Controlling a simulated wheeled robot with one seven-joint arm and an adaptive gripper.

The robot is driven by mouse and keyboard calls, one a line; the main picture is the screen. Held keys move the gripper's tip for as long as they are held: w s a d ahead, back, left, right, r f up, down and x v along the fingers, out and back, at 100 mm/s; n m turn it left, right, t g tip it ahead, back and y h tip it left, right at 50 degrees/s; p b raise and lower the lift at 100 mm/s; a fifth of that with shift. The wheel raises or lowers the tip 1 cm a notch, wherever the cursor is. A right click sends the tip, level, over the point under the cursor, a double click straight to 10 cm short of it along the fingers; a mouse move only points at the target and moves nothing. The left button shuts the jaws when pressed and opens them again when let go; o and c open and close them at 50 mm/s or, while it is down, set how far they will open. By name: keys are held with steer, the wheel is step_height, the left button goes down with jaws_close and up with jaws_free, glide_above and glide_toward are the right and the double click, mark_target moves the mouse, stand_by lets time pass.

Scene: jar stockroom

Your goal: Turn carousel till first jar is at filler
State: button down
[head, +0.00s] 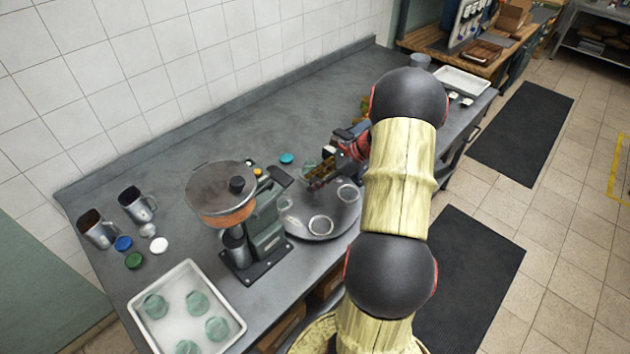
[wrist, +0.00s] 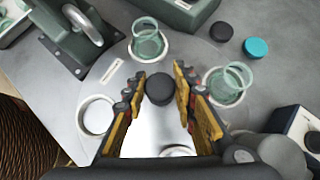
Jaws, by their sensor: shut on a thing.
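The carousel (head: 300,233) is a round grey metal disc on the bench, with ring-shaped seats around its rim. In the wrist view, one clear glass jar (wrist: 148,42) stands in a seat near the filler, and a second jar (wrist: 232,80) is at the right. A seat at the left (wrist: 97,116) is empty. The filler (head: 265,228) is a green machine with a copper hopper, left of the carousel. My gripper (wrist: 158,76) is shut on the black centre knob (wrist: 160,90). In the head view my gripper (head: 322,176) is over the disc, partly hiding it.
A white tray (head: 137,308) with several glass jars is at the front left. Two steel jugs (head: 137,205) and loose lids (head: 124,243) lie behind it. A teal lid (wrist: 256,47) and a black lid (wrist: 249,30) are beside the carousel.

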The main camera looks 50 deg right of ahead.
steer(key=c, duration=1.4)
jaws_free()
steer(key=v, duration=1.2)
steer(key=shift+c, duration=0.7)
